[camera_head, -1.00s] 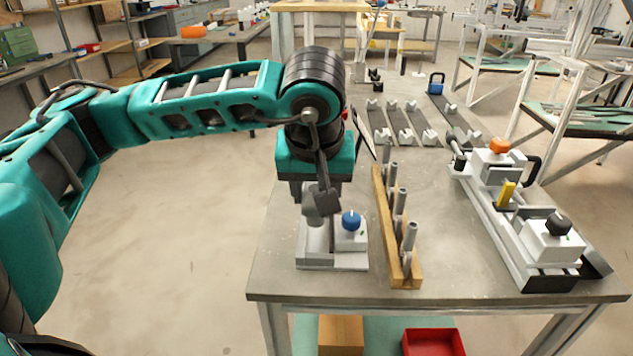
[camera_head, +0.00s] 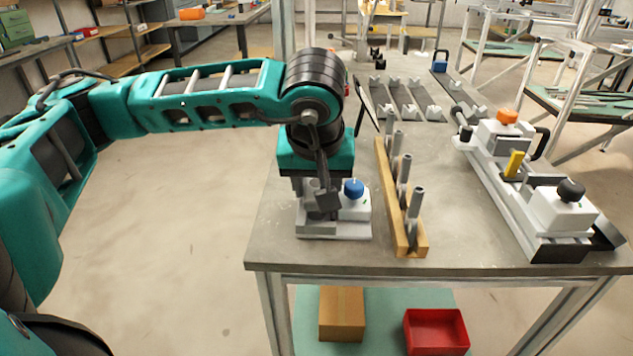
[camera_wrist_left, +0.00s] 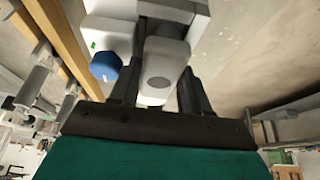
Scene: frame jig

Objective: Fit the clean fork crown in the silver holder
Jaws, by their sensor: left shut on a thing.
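My left gripper (camera_head: 320,210) points down at the silver holder, a pale grey fixture (camera_head: 350,231) with a blue knob (camera_head: 354,188) at the table's front left. In the left wrist view its fingers (camera_wrist_left: 158,95) are closed on a pale grey, round-ended piece (camera_wrist_left: 165,62), which I take for the fork crown. It is over the holder, left of the knob. The fingers and wrist hide most of it in the head view, so I cannot tell how deep it sits or whether it is clean. My right gripper is out of view.
A wooden rack (camera_head: 413,248) with several upright grey tubes stands just right of the holder. A long jig (camera_head: 515,205) with orange and black knobs lies at the right. Rails with pale supports (camera_head: 400,95) are behind. A red bin (camera_head: 436,332) sits below the table.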

